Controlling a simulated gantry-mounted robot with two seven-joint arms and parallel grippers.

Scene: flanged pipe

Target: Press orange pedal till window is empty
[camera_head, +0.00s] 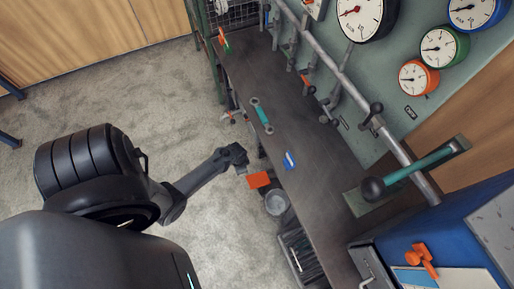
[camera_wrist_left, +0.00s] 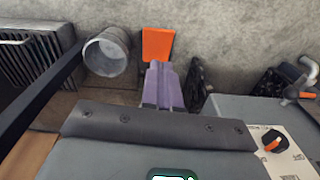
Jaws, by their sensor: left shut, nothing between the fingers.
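The orange pedal (camera_head: 259,180) is a flat plate low beside the workbench's near edge, next to a grey bucket (camera_head: 276,203). In the left wrist view the pedal (camera_wrist_left: 158,44) shows just beyond my fingertips, its lower edge partly hidden by them. My left gripper (camera_head: 240,158) is shut and empty, close to the pedal on its upper-left side in the head view; its fingers (camera_wrist_left: 160,70) are together in the wrist view. I cannot tell whether they touch the pedal. I cannot make out the window. My right gripper is not in view.
The workbench (camera_head: 325,190) carries a teal-handled wrench (camera_head: 262,115) and a blue-and-white piece (camera_head: 290,160). A panel with several gauges (camera_head: 419,77) stands behind. A teal lever (camera_head: 420,168) rises at the right. Open floor lies left.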

